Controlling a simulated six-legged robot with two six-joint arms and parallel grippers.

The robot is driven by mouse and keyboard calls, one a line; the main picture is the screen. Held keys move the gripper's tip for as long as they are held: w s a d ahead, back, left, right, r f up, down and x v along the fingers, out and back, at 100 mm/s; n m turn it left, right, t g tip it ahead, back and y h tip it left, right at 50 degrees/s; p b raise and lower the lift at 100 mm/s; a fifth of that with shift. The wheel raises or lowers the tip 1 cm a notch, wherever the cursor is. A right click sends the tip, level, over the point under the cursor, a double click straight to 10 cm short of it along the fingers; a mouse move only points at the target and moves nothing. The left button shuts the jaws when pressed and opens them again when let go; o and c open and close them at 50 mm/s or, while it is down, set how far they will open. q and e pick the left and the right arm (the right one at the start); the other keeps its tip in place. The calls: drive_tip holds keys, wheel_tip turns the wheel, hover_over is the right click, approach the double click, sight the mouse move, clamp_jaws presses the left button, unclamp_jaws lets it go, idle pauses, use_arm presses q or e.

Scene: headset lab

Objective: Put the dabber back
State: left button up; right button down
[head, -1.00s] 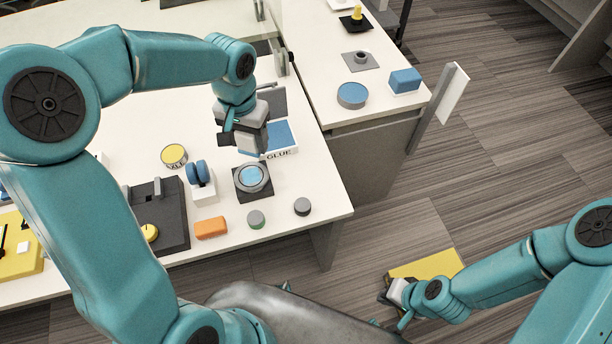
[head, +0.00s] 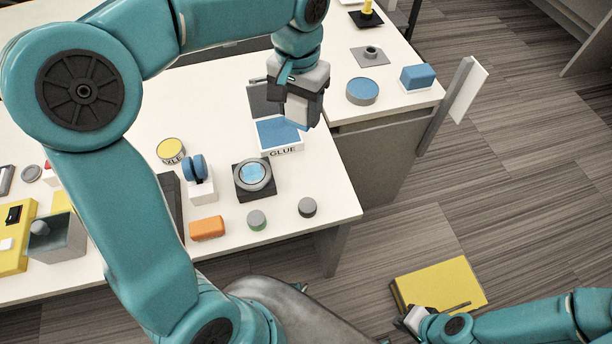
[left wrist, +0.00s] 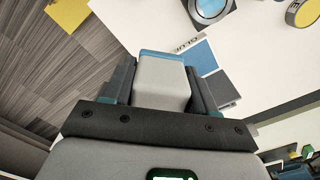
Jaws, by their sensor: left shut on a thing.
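My left gripper (head: 303,103) is shut on the dabber, a light grey block with a blue end. The dabber shows best in the left wrist view (left wrist: 161,82), between the two dark fingers. In the head view the held block (head: 302,110) is partly hidden by the gripper. It is above the back right part of the open glue pad (head: 277,133), a white box marked GLUE with a blue pad and a raised dark lid. My right gripper (head: 415,320) is low at the bottom right, beside a yellow slab (head: 440,284); its fingers are unclear.
A dark square stand with a round blue-topped disc (head: 253,175), a blue-wheeled white holder (head: 197,178), an orange block (head: 207,228) and small round knobs (head: 307,207) stand near the front. The right table holds a blue disc (head: 362,90), a blue block (head: 416,76) and a grey ring plate (head: 370,54).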

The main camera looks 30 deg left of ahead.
use_arm(q)
wheel_tip(320, 180, down, 20)
drive_tip(key=shift+f+b, duration=0.1)
drive_tip(key=shift+b, duration=1.1)
drive_tip(key=shift+f+b, duration=0.15)
drive_tip(key=shift+b, duration=0.15)
drive_tip(key=o, duration=1)
